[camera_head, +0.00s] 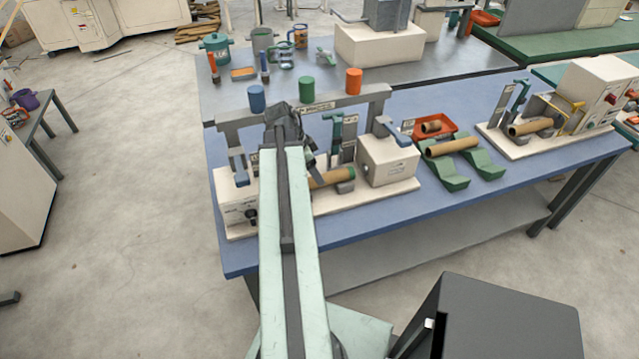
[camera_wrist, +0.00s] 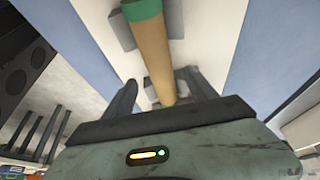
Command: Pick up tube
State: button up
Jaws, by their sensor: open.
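A brown tube with a green end band (camera_wrist: 155,50) runs lengthwise through the wrist view, above a pale base. My gripper (camera_wrist: 160,76) is open, with one dark finger on each side of the tube's near part. I cannot tell whether either finger touches it. In the head view the tube (camera_head: 328,179) lies on the winder (camera_head: 388,162) at the blue table, its left part hidden behind my arm.
A grey bar (camera_head: 330,101) with blue, green and orange spools stands over the winder. A second machine (camera_head: 592,90) with a brown tube (camera_head: 530,128) stands at the right. The blue table's front strip (camera_head: 350,228) is clear. Mugs and a teal pot (camera_head: 214,48) stand behind.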

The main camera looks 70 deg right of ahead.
jog(key=b+x, duration=0.5)
jog(key=shift+w+a+f, duration=0.1)
jog(key=shift+w+f, duration=0.1)
jog(key=shift+f, duration=0.05)
jog(key=shift+r, duration=0.2)
jog(key=shift+c, duration=0.4)
grip_shut()
jog(key=shift+r, duration=0.1)
